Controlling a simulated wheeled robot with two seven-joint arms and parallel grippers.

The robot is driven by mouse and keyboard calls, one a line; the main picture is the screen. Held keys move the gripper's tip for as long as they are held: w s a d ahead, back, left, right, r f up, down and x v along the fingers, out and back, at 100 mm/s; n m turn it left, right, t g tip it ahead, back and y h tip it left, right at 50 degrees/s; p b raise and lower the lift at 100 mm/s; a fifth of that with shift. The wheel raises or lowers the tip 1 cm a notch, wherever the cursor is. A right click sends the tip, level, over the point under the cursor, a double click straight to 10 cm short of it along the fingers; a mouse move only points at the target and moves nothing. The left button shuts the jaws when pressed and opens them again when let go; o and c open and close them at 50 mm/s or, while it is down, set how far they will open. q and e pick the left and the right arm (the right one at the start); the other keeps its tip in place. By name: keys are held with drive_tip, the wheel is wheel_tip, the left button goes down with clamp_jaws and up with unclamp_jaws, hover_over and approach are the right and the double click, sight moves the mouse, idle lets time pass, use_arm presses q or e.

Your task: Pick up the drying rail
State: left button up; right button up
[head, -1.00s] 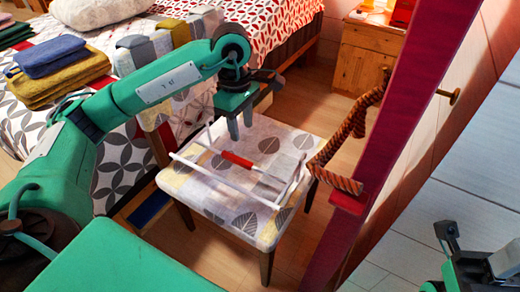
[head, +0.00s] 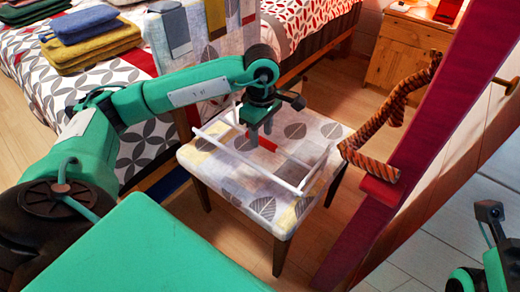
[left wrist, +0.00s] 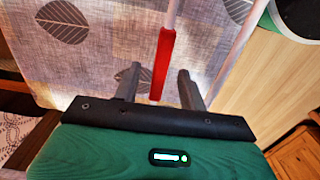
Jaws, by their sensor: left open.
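The drying rail (head: 246,168) is a white frame with a red grip section, lying on the patterned seat of a stool. Its red section (left wrist: 163,62) shows in the left wrist view, lying between the two fingers of my left gripper (left wrist: 158,85). My left gripper (head: 261,132) is open and pointing down over the red section, which it partly hides in the head view. I cannot tell whether the fingers touch it. My right gripper (head: 491,228) is at the lower right edge, partly cut off and away from the rail.
The stool (head: 285,222) has dark legs and a cloth seat. A bed (head: 140,140) with folded towels (head: 88,45) stands behind on the left. A red post (head: 405,165) with a twisted rope (head: 385,120) rises on the right. A wooden nightstand (head: 410,48) is at the back.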

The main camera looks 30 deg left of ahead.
use_arm(q)
wheel_tip(320, 180, down, 2)
drive_tip(key=shift+f+b, duration=0.2)
drive_tip(key=shift+b, duration=0.15)
clamp_jaws()
drive_tip(key=shift+r, duration=0.1)
